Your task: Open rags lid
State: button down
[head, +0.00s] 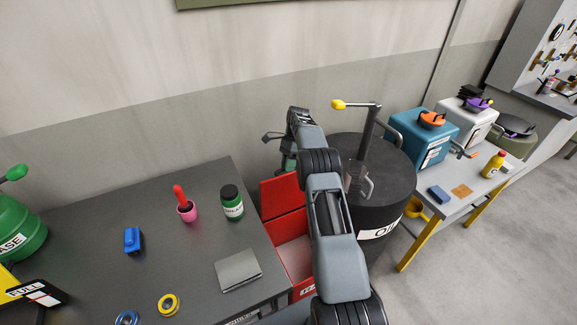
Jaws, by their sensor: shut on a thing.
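The red rags bin (292,262) stands between the dark workbench and the black oil drum, its label partly hidden behind my arm. Its red lid (281,194) is raised at the back, and the inside of the bin shows in front of it. My gripper (285,152) is at the lid's upper edge, beyond my bent arm. It is shut on the lid, though the fingertips and the exact grip point are mostly hidden. A small green part shows just under the gripper.
The oil drum (385,205) with its yellow-knobbed lever (340,104) stands close to the right of my arm. The workbench (180,240) at left holds a green bottle (231,203), a pink cup (187,211) and a grey plate (238,270). A wall is behind.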

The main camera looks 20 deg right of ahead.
jog(key=shift+s+f, duration=0.1)
jog(key=shift+f, duration=0.45)
jog(key=c, duration=1.5)
grip_release()
jog(key=o, duration=0.3)
jog(key=shift+w+d, duration=0.1)
jog(key=shift+w, duration=0.15)
jog(key=shift+o, duration=0.2)
jog(key=shift+s+r, duration=0.1)
jog(key=shift+r, duration=0.05)
